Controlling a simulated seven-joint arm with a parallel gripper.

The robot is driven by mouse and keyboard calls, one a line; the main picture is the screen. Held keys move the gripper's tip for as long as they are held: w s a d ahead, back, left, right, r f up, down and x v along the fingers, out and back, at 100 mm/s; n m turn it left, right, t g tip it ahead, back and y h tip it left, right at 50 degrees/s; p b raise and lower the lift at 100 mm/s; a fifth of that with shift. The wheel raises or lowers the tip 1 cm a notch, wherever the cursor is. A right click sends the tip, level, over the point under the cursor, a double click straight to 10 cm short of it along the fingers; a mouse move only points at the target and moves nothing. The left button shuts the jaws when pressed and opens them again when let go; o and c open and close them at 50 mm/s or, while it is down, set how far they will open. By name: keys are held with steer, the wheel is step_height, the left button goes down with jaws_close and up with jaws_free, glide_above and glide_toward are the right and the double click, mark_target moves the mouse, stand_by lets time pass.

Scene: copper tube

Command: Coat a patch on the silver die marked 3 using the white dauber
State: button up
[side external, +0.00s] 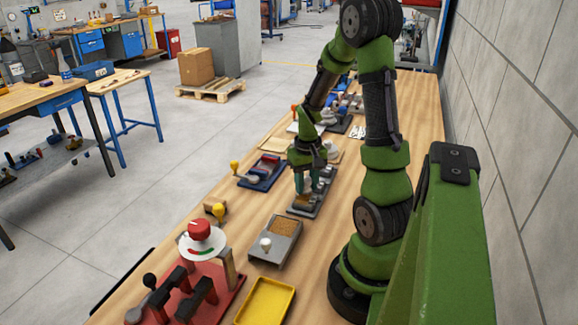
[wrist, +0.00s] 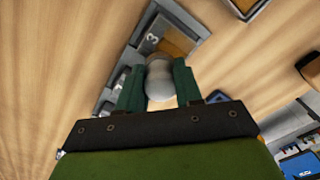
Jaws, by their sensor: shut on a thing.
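The silver die marked 3 (wrist: 202,27) lies under my gripper in the wrist view, a long grey plate with a "3" beside a brown-orange patch at its far end. In the side view the die (side external: 318,204) lies lengthwise on the wooden bench. My gripper (wrist: 160,88) has its green fingers on either side of a pale rounded knob, the white dauber (wrist: 159,82), and is shut on it. In the side view my gripper (side external: 306,186) is low over the die. The dauber's lower end is hidden, so I cannot tell whether it touches the patch.
A grey tray with brown filling (side external: 286,228) and a white knob stands nearer on the bench (side external: 230,262). A yellow tray (side external: 264,302) and a red fixture (side external: 218,290) are at the front. A blue plate (side external: 262,172) lies to the left. More tools crowd behind my gripper.

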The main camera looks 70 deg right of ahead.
steer(key=shift+d, duration=0.55)
steer(key=shift+a, duration=2.95)
steer(key=shift+a+r, duration=0.15)
steer(key=shift+a, duration=0.05)
step_height(320, 180, up, 8)
